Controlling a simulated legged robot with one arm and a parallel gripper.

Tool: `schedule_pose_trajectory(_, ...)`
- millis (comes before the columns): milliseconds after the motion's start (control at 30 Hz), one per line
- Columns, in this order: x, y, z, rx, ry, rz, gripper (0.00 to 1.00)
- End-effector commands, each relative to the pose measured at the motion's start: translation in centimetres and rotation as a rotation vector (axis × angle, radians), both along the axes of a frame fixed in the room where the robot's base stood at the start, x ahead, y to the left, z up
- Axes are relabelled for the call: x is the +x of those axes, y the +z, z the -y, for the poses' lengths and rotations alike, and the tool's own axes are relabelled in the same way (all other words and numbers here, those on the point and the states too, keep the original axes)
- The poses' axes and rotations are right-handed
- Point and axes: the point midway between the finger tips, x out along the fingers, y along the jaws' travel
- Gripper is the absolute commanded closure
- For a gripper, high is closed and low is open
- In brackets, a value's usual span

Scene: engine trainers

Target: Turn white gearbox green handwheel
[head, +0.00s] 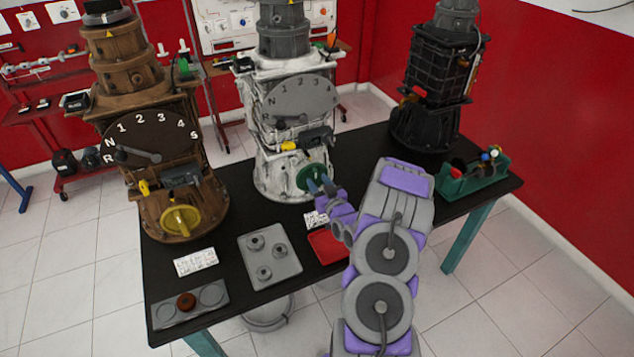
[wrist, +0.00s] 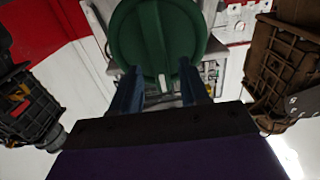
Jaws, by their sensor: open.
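The white gearbox (head: 277,165) stands upright at the middle of the black table. Its green handwheel (head: 312,176) is low on its front, facing me. My gripper (head: 320,186) is right at the handwheel in the head view. In the wrist view my gripper (wrist: 160,84) has its two blue fingers apart, one on each side of the bar's lower end. I cannot tell whether they touch the wheel.
A brown gearbox (head: 150,110) with a yellow handwheel (head: 181,221) stands left, a black gearbox (head: 432,95) right. A grey plate (head: 284,268), a red tray (head: 326,248) and a green toolbox (head: 455,188) lie on the table (head: 230,270).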

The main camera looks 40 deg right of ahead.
Motion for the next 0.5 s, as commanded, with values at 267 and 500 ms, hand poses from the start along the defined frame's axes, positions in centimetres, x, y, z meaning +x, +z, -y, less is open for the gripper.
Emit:
schedule_pose_trajectory(267, 1.6, 0.0, 0.3, 0.000, 0.000, -0.002, 0.55)
schedule_pose_trajectory(500, 1.6, 0.0, 0.4, 0.000, 0.000, -0.002, 0.55)
